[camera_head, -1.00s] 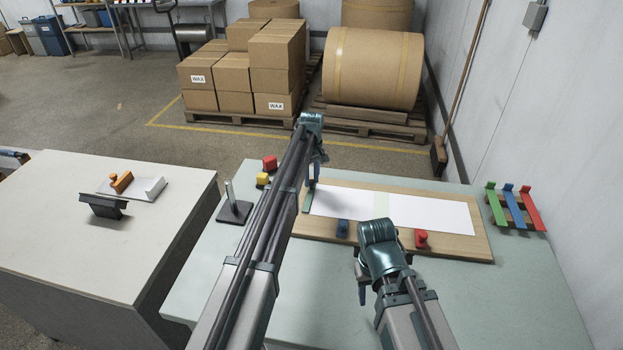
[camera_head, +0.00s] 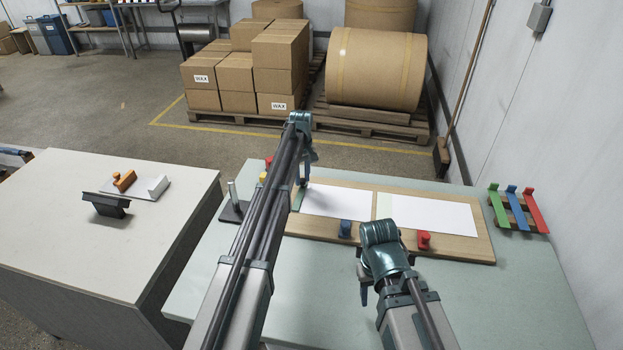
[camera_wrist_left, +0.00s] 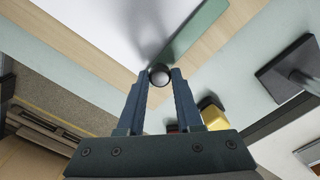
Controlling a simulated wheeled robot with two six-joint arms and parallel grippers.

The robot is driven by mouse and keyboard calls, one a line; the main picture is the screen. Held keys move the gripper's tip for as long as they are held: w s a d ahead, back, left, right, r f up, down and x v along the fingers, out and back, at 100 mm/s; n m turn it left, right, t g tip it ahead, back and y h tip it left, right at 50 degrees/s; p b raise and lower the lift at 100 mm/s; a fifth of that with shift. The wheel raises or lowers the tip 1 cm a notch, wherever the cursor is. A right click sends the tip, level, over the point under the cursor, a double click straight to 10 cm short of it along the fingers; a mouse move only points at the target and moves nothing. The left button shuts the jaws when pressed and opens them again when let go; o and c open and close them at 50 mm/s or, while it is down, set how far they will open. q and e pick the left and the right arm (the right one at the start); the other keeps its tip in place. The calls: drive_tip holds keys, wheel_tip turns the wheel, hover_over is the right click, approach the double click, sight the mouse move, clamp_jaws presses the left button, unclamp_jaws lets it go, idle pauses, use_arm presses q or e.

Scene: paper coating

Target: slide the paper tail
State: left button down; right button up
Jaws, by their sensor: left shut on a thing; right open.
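A black stand with a post (camera_head: 233,210) and a yellow block (camera_wrist_left: 212,112) are near the left arm. Colored strips (camera_head: 516,208) lie at the right.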

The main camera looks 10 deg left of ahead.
use_arm(q)
drive_tip(key=c, duration=0.6)
unclamp_jaws()
drive_tip(key=shift+d, duration=0.1)
use_arm(e)
drive_tip(key=shift+r, duration=0.1)
use_arm(q)
wheel_tip(320, 180, up, 14)
drive_tip(key=p, duration=1.3)
drive_tip(key=shift+f+p, duration=0.1)
drive_tip(key=shift+p, duration=0.3)
use_arm(e)
wheel_tip(320, 180, up, 14)
drive_tip(key=shift+f, duration=0.2)
